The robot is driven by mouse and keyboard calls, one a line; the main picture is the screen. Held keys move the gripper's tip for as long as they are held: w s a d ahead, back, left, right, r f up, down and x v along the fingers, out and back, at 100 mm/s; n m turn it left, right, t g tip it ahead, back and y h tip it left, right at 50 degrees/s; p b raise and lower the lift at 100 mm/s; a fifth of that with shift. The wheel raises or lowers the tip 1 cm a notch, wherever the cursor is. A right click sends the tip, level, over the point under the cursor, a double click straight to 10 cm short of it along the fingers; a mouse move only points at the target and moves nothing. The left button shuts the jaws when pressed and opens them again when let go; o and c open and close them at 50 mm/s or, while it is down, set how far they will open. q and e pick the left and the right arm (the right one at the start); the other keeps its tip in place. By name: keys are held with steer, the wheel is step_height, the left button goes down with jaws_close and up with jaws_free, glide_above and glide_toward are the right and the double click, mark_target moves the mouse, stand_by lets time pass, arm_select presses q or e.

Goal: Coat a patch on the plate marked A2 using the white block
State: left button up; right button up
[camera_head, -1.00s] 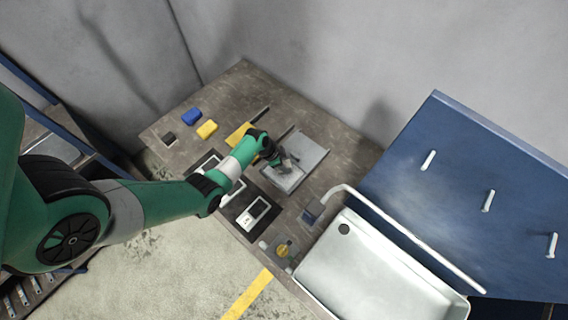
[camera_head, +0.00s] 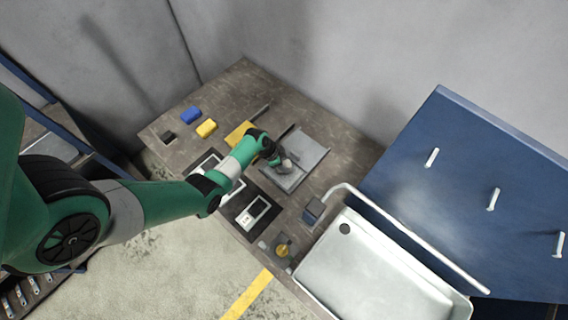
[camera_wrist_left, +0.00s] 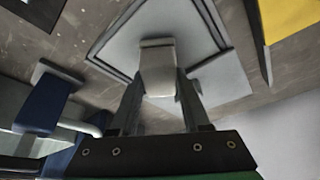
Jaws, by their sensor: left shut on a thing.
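My left gripper (camera_head: 284,164) is over the grey tray (camera_head: 309,151) on the bench. In the left wrist view my left gripper (camera_wrist_left: 158,76) is shut on the white block (camera_wrist_left: 157,62), a pale piece between the two fingers. The block lies over the pale tray surface; I cannot tell whether it touches. Several plates with pale middles lie along the bench's front side, one in a dark surround (camera_head: 256,212). Their marks are too small to read, so I cannot tell which is A2. My arm partly covers this row. My right gripper is not in view.
A white sink (camera_head: 370,268) with a curved pipe fills the front right. A small blue-grey box (camera_head: 314,209) and a yellow round item (camera_head: 282,250) stand near it. A blue block (camera_head: 190,116), a yellow block (camera_head: 206,128) and a dark block (camera_head: 168,136) lie at the left.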

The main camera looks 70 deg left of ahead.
arm_select(q)
steer(key=shift+f+b, duration=0.3)
steer(key=shift+f, duration=0.1)
steer(key=shift+f, duration=0.15)
stand_by(1.6)
step_height(320, 180, up, 7)
steer(key=p, duration=0.9)
steer(key=shift+r, duration=0.2)
steer(key=shift+f, duration=0.1)
